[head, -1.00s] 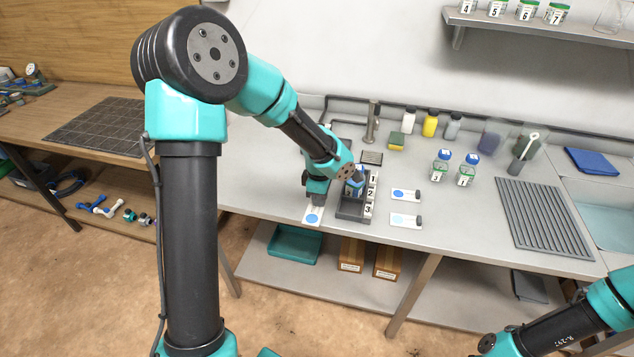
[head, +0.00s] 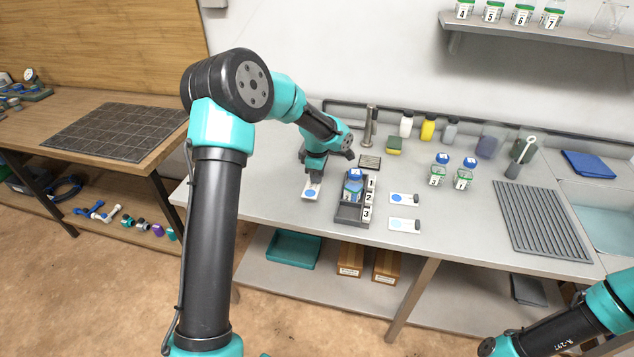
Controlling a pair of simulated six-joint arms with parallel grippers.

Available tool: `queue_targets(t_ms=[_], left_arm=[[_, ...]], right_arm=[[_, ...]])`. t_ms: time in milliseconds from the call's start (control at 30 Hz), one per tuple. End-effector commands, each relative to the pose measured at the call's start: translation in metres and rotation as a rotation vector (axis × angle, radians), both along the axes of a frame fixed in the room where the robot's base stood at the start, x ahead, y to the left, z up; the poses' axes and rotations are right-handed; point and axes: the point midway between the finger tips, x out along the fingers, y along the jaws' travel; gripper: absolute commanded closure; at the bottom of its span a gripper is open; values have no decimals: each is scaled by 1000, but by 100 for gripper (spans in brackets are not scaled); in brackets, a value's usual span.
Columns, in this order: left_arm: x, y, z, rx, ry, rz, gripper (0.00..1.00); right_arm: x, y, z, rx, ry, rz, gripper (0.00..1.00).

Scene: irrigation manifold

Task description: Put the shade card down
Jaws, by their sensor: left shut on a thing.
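The shade card (head: 310,194), white with a blue dot, is at the left part of the grey bench. My left gripper (head: 314,178) is shut on its back end, which the fingers hide. The card looks low over the bench top; I cannot tell whether it touches it. Two more white cards with pale blue dots, an upper one (head: 404,199) and a lower one (head: 404,225), lie to the right. My right gripper is not in view; only part of my right arm shows at bottom right.
A dark rack (head: 350,213) with slots numbered 1 to 3 stands just right of the card and holds a blue-capped bottle (head: 353,186). Two blue-capped jars, a yellow-green sponge (head: 394,145) and a ribbed drain mat (head: 543,220) are further right. Bench left of the card is clear.

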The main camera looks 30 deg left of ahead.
Motion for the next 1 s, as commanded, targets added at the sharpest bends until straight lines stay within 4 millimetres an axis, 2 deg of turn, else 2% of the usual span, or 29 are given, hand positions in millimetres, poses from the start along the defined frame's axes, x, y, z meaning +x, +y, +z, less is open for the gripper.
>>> queue_targets(t_ms=[167,433,867,900,1000], left_arm=[[5,3,-1,-1,-1,2,100],[5,3,-34,-1,2,-1,100],[5,3,-39,0,0,0,100],[5,3,-39,0,0,0,86],[5,3,-39,-1,0,0,77]], right_arm=[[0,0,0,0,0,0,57],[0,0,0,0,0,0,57],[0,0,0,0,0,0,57],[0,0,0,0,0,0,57],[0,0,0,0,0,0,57]])
